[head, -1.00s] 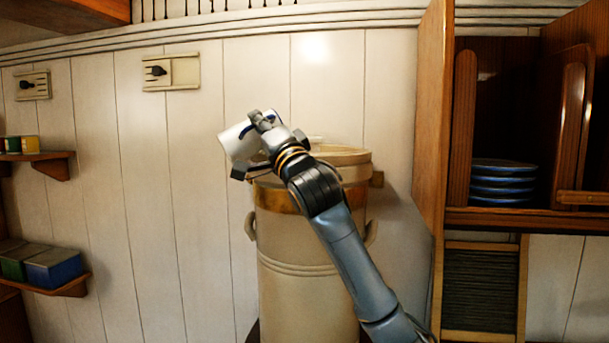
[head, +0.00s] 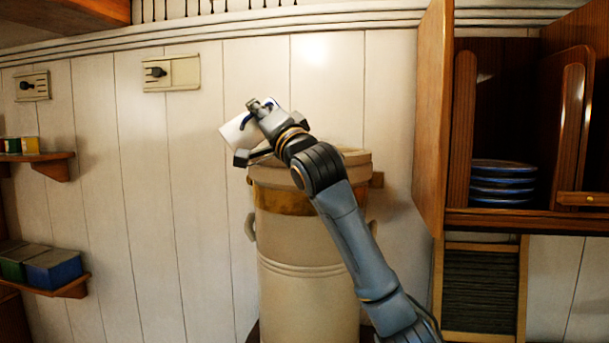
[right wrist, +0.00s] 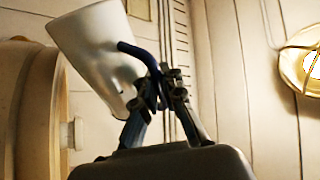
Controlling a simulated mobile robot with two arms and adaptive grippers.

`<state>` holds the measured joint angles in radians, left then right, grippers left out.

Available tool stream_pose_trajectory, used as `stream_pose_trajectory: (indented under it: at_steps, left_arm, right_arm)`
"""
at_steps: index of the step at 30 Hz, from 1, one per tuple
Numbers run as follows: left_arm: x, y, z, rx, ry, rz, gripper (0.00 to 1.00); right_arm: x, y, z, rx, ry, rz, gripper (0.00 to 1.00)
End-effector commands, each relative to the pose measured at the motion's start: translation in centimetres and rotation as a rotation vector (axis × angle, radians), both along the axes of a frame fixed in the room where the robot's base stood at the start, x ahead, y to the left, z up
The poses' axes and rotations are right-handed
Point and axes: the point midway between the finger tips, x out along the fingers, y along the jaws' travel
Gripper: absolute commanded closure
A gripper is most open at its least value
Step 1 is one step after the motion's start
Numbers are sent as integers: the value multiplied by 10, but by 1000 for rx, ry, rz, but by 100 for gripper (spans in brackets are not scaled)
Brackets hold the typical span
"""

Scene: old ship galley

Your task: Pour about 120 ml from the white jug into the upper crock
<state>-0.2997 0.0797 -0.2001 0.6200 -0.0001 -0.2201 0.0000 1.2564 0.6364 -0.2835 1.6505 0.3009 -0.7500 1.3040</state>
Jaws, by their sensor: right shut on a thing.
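The white jug (head: 236,130) is tilted above the left side of the tall cream crock's rim. My right gripper (head: 254,128) is shut on the jug's blue handle, which shows clearly in the right wrist view (right wrist: 137,52). The white jug body (right wrist: 97,50) is seen there close up, tilted. The crock (head: 300,235) has a brass band and stands upright against the wall; its top is partly hidden by my gripper and arm. I cannot see any liquid or the inside of the crock. My left gripper is not in view.
An open wooden cabinet with stacked blue plates (head: 503,180) is on the right, its door (head: 432,120) sticking out near my arm. Small shelves with tins (head: 52,268) are at the left. A lamp (right wrist: 303,62) shows in the right wrist view.

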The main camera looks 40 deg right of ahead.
Motion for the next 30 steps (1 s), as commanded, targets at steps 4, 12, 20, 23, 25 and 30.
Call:
stream_pose_trajectory:
  at_steps: [4, 12, 20, 23, 25, 30]
  left_arm:
    - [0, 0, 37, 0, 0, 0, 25]
    - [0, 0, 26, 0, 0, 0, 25]
    - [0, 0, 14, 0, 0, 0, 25]
    - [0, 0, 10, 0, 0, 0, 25]
    - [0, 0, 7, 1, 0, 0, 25]
    - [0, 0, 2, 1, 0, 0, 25]
  right_arm:
    - [1, -1, 50, -101, 39, -19, 100]
    - [6, 4, 51, -308, 127, -45, 100]
    - [14, 22, 51, -539, 227, -65, 100]
    - [16, 27, 44, -636, 268, -72, 100]
    - [17, 31, 38, -703, 294, -77, 100]
    - [17, 36, 27, -830, 344, -82, 100]
